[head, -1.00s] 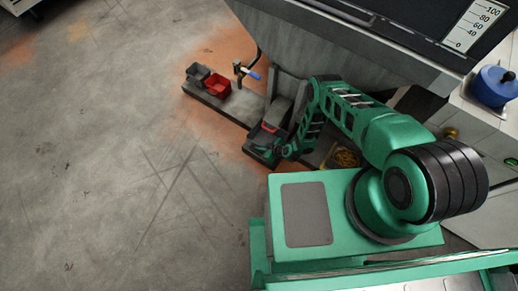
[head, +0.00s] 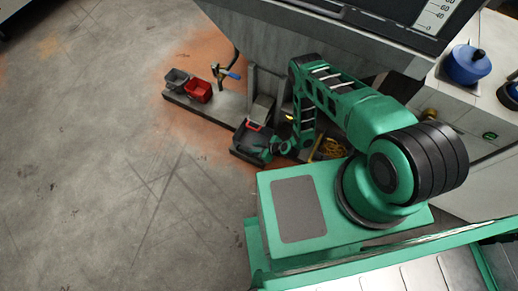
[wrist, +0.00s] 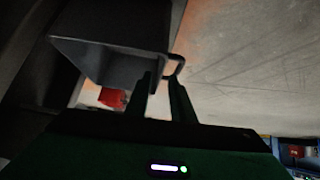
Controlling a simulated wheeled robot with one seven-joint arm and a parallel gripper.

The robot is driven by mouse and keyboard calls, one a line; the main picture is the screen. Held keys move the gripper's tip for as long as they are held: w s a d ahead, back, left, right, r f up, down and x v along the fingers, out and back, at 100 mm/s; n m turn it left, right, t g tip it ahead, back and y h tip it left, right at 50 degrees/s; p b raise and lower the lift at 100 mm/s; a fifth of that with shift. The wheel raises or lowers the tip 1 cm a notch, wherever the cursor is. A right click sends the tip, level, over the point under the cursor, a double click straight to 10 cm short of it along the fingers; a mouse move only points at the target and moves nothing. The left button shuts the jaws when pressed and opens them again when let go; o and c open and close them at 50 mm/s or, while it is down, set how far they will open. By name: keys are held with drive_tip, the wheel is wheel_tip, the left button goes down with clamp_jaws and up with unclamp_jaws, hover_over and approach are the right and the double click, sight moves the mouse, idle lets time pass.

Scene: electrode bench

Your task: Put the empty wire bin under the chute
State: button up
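A dark grey bin (head: 248,143) sits at the front of the floor platform, below the small grey chute (head: 264,107); a red strip shows at its back edge. I cannot see inside it. My gripper (head: 271,148) is at its right side. In the wrist view the dark bin (wrist: 108,58) fills the upper left, and its loop handle (wrist: 180,66) is at the fingertips of my gripper (wrist: 161,80). A gap shows between the fingers; I cannot tell whether they grip the handle.
A grey bin (head: 178,79) and a red bin (head: 198,91) stand on the platform's far end, near a blue-handled tool (head: 232,74). Yellow wire (head: 331,148) lies right of my gripper. The large machine hopper (head: 285,45) overhangs behind. Open floor (head: 90,150) lies left.

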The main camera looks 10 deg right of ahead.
drive_tip(key=shift+v, duration=2.3)
